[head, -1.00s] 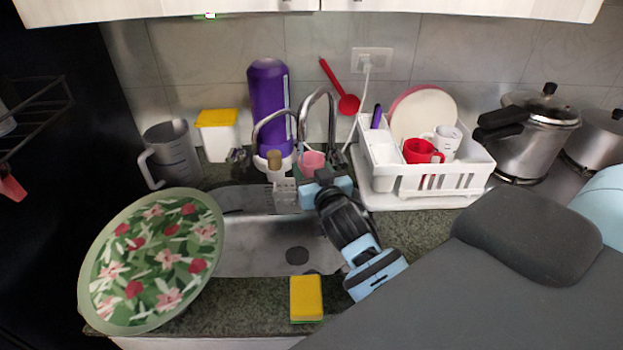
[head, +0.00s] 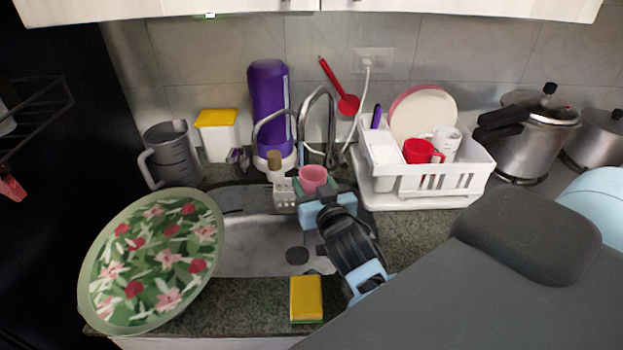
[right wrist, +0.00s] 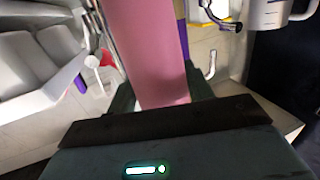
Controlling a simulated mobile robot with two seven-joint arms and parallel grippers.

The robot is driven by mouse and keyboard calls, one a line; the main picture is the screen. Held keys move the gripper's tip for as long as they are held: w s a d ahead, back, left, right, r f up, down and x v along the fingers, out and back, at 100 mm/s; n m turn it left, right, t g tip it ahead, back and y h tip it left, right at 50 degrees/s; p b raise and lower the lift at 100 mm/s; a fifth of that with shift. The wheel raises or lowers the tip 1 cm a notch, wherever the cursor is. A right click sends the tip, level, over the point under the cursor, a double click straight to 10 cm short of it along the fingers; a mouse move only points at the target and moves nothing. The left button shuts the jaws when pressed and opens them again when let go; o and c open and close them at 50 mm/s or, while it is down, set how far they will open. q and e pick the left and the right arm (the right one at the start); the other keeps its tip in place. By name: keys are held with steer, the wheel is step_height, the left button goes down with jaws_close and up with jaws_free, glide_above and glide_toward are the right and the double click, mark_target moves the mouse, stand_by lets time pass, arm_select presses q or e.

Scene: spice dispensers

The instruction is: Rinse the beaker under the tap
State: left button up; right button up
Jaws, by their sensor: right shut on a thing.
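A pink beaker (head: 313,178) is held in my right gripper (head: 318,192), over the back of the sink (head: 255,262) and just in front of the tap (head: 319,95). It looks roughly upright. In the right wrist view the pink beaker (right wrist: 146,45) fills the space between the fingers of my right gripper (right wrist: 160,92). The tap has a curved metal spout. I see no water flowing, and I cannot tell whether the beaker is directly under the outlet. My left gripper is out of view.
A large floral tray (head: 152,262) leans at the sink's left. A grey measuring jug (head: 172,158), yellow-lidded box (head: 218,140) and purple bottle (head: 268,105) stand behind. A white dish rack (head: 455,178) is at right. A yellow sponge (head: 306,297) lies in front.

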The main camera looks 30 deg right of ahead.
steer(key=shift+s+a, duration=0.4)
steer(key=shift+s, duration=0.25)
steer(key=shift+s+a, duration=0.35)
steer(key=shift+s, duration=0.3)
stand_by(0.6)
steer(key=s+a+r, duration=0.2)
steer(key=s+r, duration=0.2)
steer(key=shift+s+a, duration=0.15)
steer(key=shift+a, duration=0.1)
stand_by(0.4)
